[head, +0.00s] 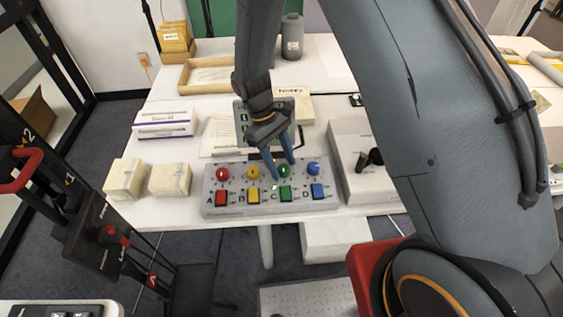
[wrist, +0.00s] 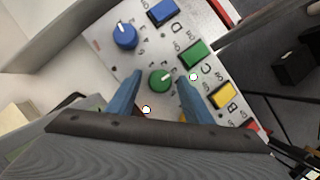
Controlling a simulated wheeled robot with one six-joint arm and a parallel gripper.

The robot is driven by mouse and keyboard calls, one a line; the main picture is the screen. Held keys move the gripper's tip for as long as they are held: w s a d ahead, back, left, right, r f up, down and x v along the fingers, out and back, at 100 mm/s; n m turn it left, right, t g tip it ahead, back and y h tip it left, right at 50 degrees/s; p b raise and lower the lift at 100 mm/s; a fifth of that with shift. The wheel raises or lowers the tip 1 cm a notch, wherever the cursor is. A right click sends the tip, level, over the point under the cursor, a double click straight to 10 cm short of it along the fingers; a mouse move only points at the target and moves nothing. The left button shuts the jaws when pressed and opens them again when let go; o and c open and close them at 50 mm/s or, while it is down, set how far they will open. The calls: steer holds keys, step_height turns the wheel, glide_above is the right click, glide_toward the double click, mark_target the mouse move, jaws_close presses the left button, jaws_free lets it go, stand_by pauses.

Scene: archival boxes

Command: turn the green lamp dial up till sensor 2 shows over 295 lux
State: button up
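The control panel (head: 210,209) lies at the table's front edge with red, yellow, green and blue dials above matching buttons marked A to D. The green dial (head: 284,172) is above the green button (head: 286,194). My gripper (head: 283,169) points down at it, its two blue fingers apart. In the wrist view, the green dial (wrist: 160,80) shows between the fingertips (wrist: 160,82), with a gap on each side. Its white mark points toward the right. A grey unit with green displays (head: 240,116) stands behind my gripper, partly hidden; I cannot read any lux value.
The blue dial (wrist: 124,36) and yellow dial (head: 253,172) flank the green one closely. A grey box with a black lever (head: 348,165) stands right of the panel. Two cream blocks (head: 169,180) sit to the left. A wooden tray (head: 205,76) is farther back.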

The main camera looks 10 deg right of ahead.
steer(key=b+v, duration=0.2)
steer(key=v, duration=0.6)
steer(key=shift+f, duration=0.1)
stand_by(0.3)
steer(key=s+d+r+m+t+y, duration=0.1)
steer(key=s+d+r+m+t, duration=0.1)
steer(key=s+d+r+m, duration=0.2)
steer(key=s+d+r+m+t+y, duration=0.2)
steer(key=s+d+r+m, duration=0.2)
steer(key=s+d, duration=0.3)
steer(key=d+r, duration=0.1)
steer(key=d, duration=0.3)
steer(key=shift+m+t, duration=0.3)
stand_by(0.5)
